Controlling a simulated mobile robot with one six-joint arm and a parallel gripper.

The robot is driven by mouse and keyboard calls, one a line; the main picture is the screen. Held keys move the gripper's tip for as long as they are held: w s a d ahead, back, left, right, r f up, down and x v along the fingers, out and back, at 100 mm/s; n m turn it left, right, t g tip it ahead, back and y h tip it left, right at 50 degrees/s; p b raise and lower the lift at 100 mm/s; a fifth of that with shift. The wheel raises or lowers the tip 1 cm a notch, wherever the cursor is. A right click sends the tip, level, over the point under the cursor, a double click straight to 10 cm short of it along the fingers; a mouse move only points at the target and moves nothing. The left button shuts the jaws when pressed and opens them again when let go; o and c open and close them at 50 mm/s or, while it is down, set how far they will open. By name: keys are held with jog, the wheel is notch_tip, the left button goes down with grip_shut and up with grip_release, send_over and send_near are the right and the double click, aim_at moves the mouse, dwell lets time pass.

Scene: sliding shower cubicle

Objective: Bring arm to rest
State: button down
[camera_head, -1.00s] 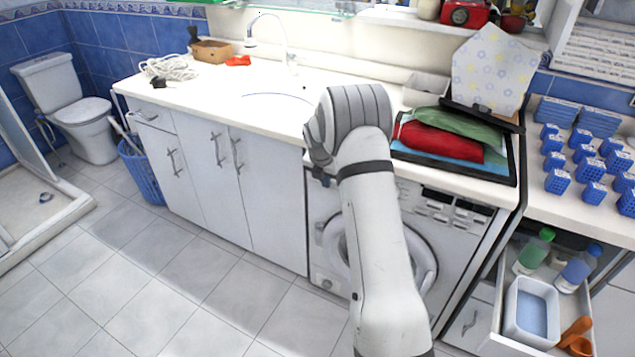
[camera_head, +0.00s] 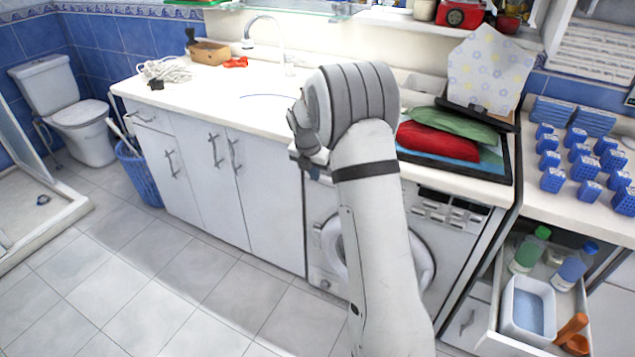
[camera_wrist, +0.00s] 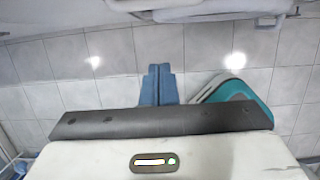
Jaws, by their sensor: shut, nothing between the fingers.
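My arm stands folded in front of the counter in the head view, its large grey joint over the counter's front edge. My gripper (camera_wrist: 159,69) shows in the wrist view as two blue-grey fingers pressed together, with nothing between them. Behind it in that view is a grey tiled surface. In the head view the fingers are mostly hidden behind the arm, so their distance from the counter and washing machine cannot be told.
The white counter (camera_head: 190,105) with a sink lies left of my arm. A washing machine (camera_head: 450,215) is behind it. An open drawer (camera_head: 497,320) with bottles juts out at right. A teal and white object (camera_wrist: 235,95) is near the fingers in the wrist view.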

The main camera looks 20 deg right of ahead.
jog(key=s+a+r+m+p, duration=0.2)
jog(key=s+a+r+m, duration=0.2)
jog(key=s+r+m, duration=1.1)
jog(key=s+a+r+m+y+p, duration=0.1)
jog(key=s+a+m+y+p, duration=0.1)
jog(key=s+m, duration=1)
jog(key=s+a, duration=0.1)
jog(key=s, duration=0.9)
jog(key=shift+s+a+r+t, duration=0.2)
jog(key=shift+s+t, duration=0.1)
